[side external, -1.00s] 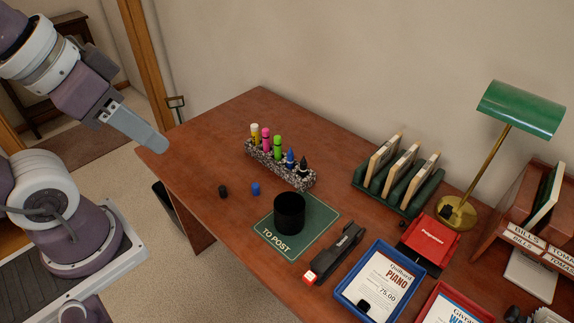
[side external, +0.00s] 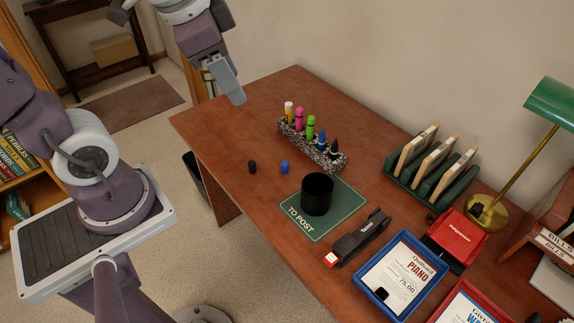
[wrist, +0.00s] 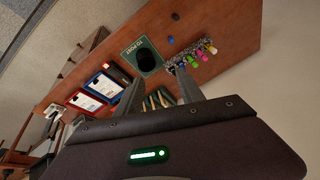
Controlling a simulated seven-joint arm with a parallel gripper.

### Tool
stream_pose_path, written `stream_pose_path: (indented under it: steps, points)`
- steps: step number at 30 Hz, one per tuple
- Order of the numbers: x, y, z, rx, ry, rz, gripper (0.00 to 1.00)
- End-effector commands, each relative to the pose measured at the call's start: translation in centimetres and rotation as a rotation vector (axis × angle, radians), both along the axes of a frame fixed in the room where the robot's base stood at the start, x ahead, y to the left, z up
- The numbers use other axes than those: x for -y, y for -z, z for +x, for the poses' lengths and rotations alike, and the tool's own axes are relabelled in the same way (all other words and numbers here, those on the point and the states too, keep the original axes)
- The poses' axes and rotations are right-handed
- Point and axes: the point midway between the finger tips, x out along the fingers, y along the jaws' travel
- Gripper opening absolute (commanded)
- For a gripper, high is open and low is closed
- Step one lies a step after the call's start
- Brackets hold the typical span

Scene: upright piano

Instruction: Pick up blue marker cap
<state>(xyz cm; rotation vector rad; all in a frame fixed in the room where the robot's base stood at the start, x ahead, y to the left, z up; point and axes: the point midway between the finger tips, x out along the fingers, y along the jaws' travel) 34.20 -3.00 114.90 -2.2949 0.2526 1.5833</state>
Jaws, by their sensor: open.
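The small blue marker cap (side external: 284,167) stands on the brown desk (side external: 250,115), to the right of a similar black cap (side external: 252,167) and in front of the marker holder (side external: 318,150). In the wrist view the blue cap (wrist: 171,40) is near the top centre, and the black cap (wrist: 175,16) is above it. My gripper (side external: 236,98) is above the desk's far left part, up and to the left of the blue cap and apart from it. In the wrist view my gripper (wrist: 157,95) has its two fingers spread, with nothing held between them.
The speckled holder carries several markers. A black cup (side external: 317,195) stands on the green "TO POST" mat (side external: 340,222). A stapler (side external: 358,237), a blue tray (side external: 364,281), a red box (side external: 457,238) and a green rack (side external: 400,186) stand further right. The desk's left end is clear.

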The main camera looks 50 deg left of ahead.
Motion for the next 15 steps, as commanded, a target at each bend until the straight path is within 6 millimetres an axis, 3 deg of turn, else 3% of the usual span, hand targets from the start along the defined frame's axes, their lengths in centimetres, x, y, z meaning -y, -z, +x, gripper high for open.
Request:
stream_pose_path:
  steps: [3, 5, 7, 9, 12, 15]
  points:
    - [-1.9, 4.3, 6.8, -0.127, 0.271, 0.104, 0.45]
    - [-3.0, 7.5, 9.9, -0.182, 0.423, 0.143, 0.45]
    - [-4.3, 11.9, 12.8, -0.241, 0.605, 0.173, 0.45]
    - [-5.4, 16.8, 14.9, -0.289, 0.776, 0.185, 0.45]
    - [-6.5, 23.1, 16.3, -0.33, 0.979, 0.188, 0.45]
    - [-7.1, 27.4, 16.7, -0.348, 1.11, 0.184, 0.45]
